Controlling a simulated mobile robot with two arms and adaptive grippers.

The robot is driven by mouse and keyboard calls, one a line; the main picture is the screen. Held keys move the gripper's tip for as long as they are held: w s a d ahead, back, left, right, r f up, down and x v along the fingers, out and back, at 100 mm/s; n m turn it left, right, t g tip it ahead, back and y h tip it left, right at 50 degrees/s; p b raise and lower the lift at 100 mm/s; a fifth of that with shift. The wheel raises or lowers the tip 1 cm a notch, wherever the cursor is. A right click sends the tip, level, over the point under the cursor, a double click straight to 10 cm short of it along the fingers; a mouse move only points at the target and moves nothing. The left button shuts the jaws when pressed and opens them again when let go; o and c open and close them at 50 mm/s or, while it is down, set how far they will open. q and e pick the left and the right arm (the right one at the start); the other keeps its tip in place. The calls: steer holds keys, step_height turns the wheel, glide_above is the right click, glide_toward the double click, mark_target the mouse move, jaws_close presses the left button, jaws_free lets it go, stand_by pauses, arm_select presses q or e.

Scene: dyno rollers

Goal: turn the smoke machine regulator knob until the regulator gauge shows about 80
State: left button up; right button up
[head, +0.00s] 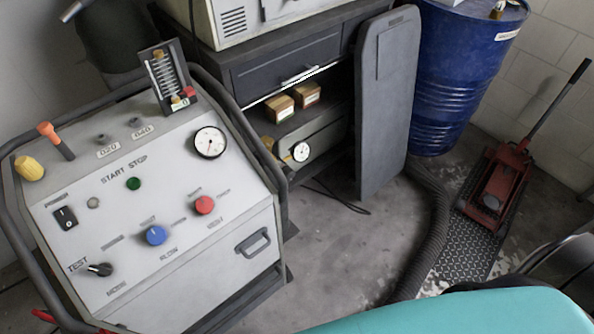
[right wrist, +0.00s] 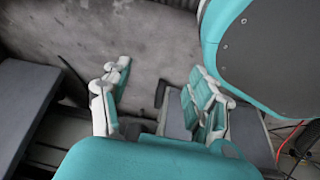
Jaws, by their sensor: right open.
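A grey machine with a sloped control panel (head: 115,205) stands at the left of the head view. A round white gauge (head: 210,142) with a dark needle sits at the panel's upper right; its reading is too small to tell. The panel carries a blue knob (head: 155,235), a red knob (head: 204,205), a black TEST knob (head: 99,269) and a yellow knob (head: 30,168). I cannot tell which is the regulator knob. My right gripper (right wrist: 158,88) is open and empty in the right wrist view, above the floor, with no knob between its fingers. My left gripper is not in view.
A dark cabinet (head: 285,68) behind holds small boxes and another white gauge (head: 300,151). A grey board (head: 385,100), blue drum (head: 440,75), dark hose (head: 432,225) and red floor jack (head: 493,180) stand right. Bars (head: 235,120) frame the panel. Floor (head: 330,250) is clear mid-view.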

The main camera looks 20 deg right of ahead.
steer(key=w+d+r+t, duration=0.25)
steer(key=w+r, duration=0.25)
steer(key=w, duration=0.4)
steer(key=n+t+y+b, duration=0.1)
steer(key=t+y+b, duration=0.2)
steer(key=t+y, duration=0.55)
glide_toward(290, 178)
steer(key=w+a, duration=0.1)
steer(key=w, duration=0.1)
steer(key=w+a+t+h, duration=0.1)
steer(key=w+a, duration=0.1)
steer(key=w, duration=0.1)
steer(key=w+a+t+h, duration=0.1)
steer(key=w, duration=0.2)
steer(key=shift+a+f+h+b, duration=0.25)
steer(key=shift+a+f+b, duration=0.05)
steer(key=shift+b, duration=0.05)
steer(key=shift+s, duration=0.1)
steer(key=c, duration=1.1)
steer(key=shift+m, duration=0.4)
steer(key=shift+c, duration=0.2)
